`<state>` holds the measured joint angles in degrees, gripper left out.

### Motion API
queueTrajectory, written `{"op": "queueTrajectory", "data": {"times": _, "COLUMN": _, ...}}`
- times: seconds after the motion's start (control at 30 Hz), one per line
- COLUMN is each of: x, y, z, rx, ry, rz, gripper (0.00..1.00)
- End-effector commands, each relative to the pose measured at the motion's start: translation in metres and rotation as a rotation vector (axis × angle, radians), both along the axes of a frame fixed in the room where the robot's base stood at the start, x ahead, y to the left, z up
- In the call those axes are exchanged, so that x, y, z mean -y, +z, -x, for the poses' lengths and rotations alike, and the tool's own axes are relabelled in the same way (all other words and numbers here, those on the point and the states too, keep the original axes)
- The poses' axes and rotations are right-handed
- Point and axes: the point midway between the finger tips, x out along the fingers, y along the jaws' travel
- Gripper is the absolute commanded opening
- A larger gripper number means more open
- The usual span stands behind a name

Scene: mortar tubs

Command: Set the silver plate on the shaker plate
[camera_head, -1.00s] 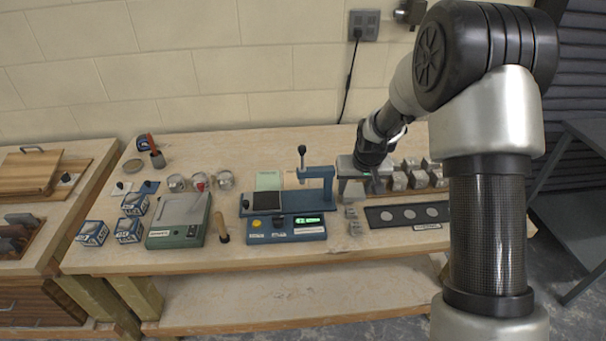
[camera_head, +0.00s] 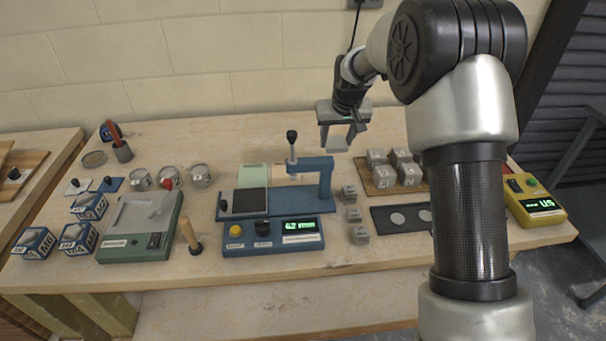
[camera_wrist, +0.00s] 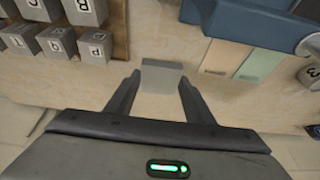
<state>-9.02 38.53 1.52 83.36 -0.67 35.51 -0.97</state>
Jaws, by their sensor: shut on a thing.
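The likely shaker plate is the grey top (camera_head: 146,211) of a green machine at the left of the bench. Thin pale raised pieces show on this top. My gripper is well to its right and apart from it.
The blue stand (camera_head: 326,182) with a lever and readout stands between my gripper and the green machine. Lettered grey cubes (camera_head: 383,177) sit on a board at right. A wooden-handled tool (camera_head: 189,235), tins (camera_head: 170,177) and blue boxes (camera_head: 80,239) surround the green machine.

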Motion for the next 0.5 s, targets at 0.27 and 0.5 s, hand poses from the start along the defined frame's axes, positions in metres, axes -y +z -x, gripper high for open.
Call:
{"op": "queueTrajectory", "data": {"times": 0.27, "x": 0.0, "y": -0.05, "z": 0.001, "rx": -0.002, "ry": 0.0, "rz": 0.0, "gripper": 0.21}}
{"op": "queueTrajectory", "data": {"times": 0.5, "x": 0.0, "y": -0.071, "z": 0.001, "rx": -0.003, "ry": 0.0, "rz": 0.001, "gripper": 0.21}}
